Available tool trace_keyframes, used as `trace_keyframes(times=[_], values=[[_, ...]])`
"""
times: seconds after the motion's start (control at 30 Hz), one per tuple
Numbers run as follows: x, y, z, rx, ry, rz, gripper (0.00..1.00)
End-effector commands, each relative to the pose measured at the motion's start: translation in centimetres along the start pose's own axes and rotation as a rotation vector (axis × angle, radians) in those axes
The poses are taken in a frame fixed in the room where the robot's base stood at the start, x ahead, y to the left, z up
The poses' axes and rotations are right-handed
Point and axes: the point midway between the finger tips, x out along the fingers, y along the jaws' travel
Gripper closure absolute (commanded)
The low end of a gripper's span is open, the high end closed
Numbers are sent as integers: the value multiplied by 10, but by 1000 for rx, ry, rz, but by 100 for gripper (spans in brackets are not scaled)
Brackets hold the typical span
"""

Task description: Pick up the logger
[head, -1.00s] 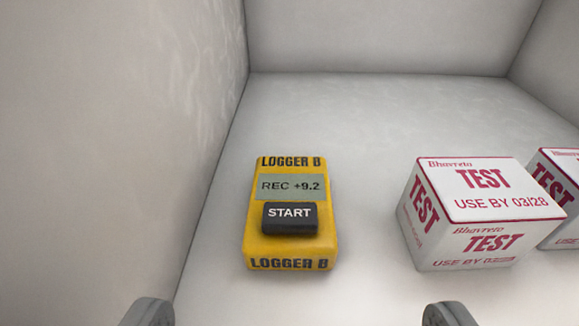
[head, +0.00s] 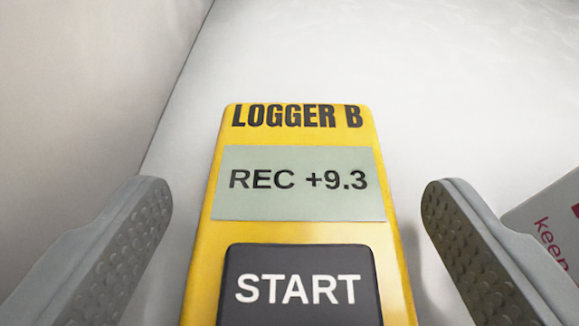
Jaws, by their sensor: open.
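The yellow logger (head: 391,240) lies between the two fingers of my gripper (head: 297,190) in the head view. It is marked "LOGGER B". Its grey-green screen reads "REC +9.3", and a dark "START" button sits below the screen. The logger's near end is cut off by the bottom edge of the picture. My gripper is open, one grey finger on each side of the logger, with a visible gap on both sides.
A pale wall (head: 80,80) rises close on the left, near my left finger. The white floor (head: 400,50) beyond the logger is clear.

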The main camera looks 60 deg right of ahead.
Motion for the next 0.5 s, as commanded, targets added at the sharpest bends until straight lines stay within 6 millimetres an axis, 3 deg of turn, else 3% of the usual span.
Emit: trace_keyframes(times=[0.1, 0.37, 0.5], values=[[13, 0, -1, 1, 1, 1, 18], [15, 0, -1, 0, 1, 0, 20], [15, 0, -1, 0, 1, 0, 48]])
